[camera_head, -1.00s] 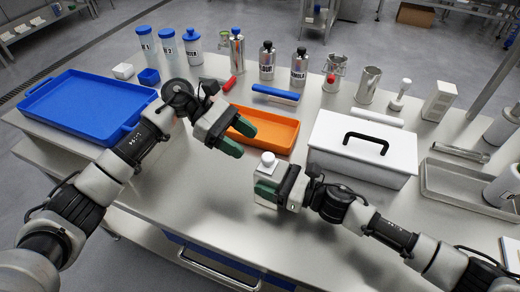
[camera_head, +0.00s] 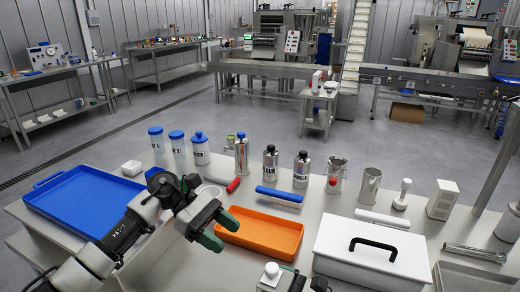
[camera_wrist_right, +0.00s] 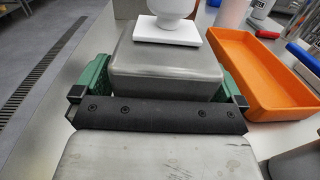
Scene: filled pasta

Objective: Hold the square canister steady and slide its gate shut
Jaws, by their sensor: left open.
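The square canister (camera_wrist_right: 165,70) is a grey metal box with a white plate and a white round knob (camera_wrist_right: 172,10) on top. In the right wrist view it stands between the green fingers of my right gripper (camera_wrist_right: 165,85), which are shut on its two sides. In the head view only its white top (camera_head: 271,271) shows at the bottom edge, and most of my right gripper is cut off. The canister's gate cannot be made out. My left gripper (camera_head: 221,233) is open and empty, above the table by the orange tray's left end, up and left of the canister.
The orange tray (camera_head: 262,247) lies behind the canister. A white box with a black handle (camera_head: 345,262) stands to its right. A blue tray (camera_head: 75,203) lies at the left. Several bottles and metal cans line the table's back, with a blue-handled tool (camera_head: 279,195) before them.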

